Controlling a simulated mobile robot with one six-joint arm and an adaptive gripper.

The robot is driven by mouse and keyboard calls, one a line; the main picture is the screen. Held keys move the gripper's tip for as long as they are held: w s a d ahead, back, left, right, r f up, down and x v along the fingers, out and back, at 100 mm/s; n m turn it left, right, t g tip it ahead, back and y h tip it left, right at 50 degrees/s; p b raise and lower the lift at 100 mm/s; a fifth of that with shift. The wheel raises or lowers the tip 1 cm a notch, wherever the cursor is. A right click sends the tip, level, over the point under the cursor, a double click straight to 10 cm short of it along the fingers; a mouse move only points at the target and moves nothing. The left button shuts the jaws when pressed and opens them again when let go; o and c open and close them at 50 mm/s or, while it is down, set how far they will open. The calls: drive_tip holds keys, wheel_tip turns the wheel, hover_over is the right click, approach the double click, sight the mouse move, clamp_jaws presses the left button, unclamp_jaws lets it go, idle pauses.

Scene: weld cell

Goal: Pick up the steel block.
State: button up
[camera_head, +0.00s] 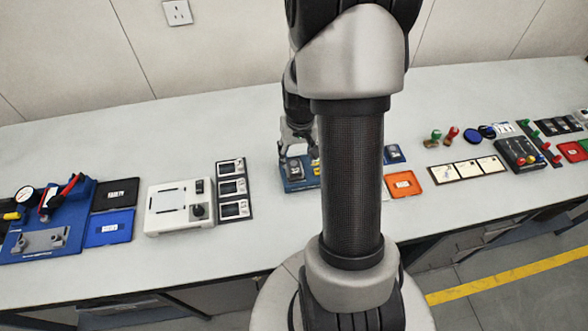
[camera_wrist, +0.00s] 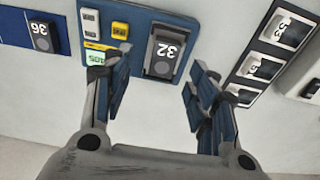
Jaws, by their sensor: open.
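A dark grey block with a pale face and the number 32 (camera_wrist: 164,54) sits on a blue board (camera_wrist: 200,22) in the wrist view. It may be the steel block, but I cannot tell its material. In the head view the block (camera_head: 294,169) shows small, just below my gripper. My gripper (camera_wrist: 155,82) is open and empty, its blue-padded fingers spread left and right of the block in the wrist picture. I cannot tell its height above the block. In the head view my arm hides part of the board.
Small yellow and grey pieces (camera_wrist: 119,29) share the board. A similar block marked 36 (camera_wrist: 41,38) sits on a separate blue pad. A panel of numbered frames (camera_wrist: 270,50) lies to the right in the wrist view. An orange tray (camera_head: 405,184) and a white machine (camera_head: 178,206) stand on the bench.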

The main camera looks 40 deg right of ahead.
sight(294, 166)
drive_tip(key=f+b, duration=0.1)
drive_tip(key=f, duration=0.1)
drive_tip(key=w+f+b, duration=0.1)
drive_tip(key=f, duration=0.2)
drive_tip(key=shift+w+f, duration=0.2)
drive_tip(key=shift+f, duration=0.15)
drive_tip(key=shift+r, duration=0.1)
drive_tip(key=shift+c, duration=0.5)
clamp_jaws()
